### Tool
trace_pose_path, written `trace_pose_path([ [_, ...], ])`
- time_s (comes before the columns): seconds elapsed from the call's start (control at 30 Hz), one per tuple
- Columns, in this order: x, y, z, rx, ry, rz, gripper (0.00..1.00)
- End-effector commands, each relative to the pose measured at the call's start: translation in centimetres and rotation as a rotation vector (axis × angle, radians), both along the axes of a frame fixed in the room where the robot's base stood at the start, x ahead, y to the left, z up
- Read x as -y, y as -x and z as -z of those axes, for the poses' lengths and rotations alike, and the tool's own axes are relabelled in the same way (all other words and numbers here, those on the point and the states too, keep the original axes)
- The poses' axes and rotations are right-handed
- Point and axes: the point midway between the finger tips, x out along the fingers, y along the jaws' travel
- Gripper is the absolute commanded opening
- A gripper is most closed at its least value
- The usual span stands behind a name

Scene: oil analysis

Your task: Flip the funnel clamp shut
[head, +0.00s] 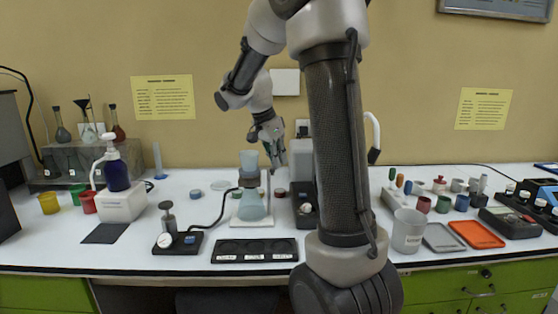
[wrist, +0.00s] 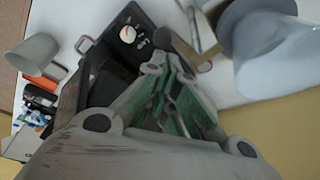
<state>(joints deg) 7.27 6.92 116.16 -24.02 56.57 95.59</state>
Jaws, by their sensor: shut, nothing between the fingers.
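The filter assembly stands on the bench left of my arm in the head view, with a clear conical flask (head: 251,207) below and a translucent funnel (head: 249,160) above. The funnel clamp is a small dark band at the joint between them; whether it is open is too small to tell. In the wrist view the glassware (wrist: 285,55) is large at the right, and a grey bar-like piece (wrist: 197,28), possibly the clamp's lever, sticks out beside it. My gripper (head: 277,166) is shut and empty, just right of the funnel. Its green-sided fingers (wrist: 154,68) point toward the dark device in the wrist view.
A dark boxy device (head: 304,190) stands close right of the flask, partly hidden by my arm. A black tray (head: 254,260) lies in front. A gauge device (head: 178,242) with a black hose sits at the left. A grey beaker (head: 408,230) stands right of my arm.

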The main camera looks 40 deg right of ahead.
Motion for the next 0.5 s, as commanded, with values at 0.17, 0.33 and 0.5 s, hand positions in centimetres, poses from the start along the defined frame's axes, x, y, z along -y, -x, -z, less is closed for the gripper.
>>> trace_pose_path([
  [0.17, 0.27, -0.65, 0.00, 0.001, 0.000, -0.001, 0.00],
  [0.33, 0.29, -0.68, -0.02, 0.001, 0.000, -0.001, 0.00],
  [0.5, 0.41, -0.70, -0.03, 0.001, 0.000, -0.001, 0.00],
])
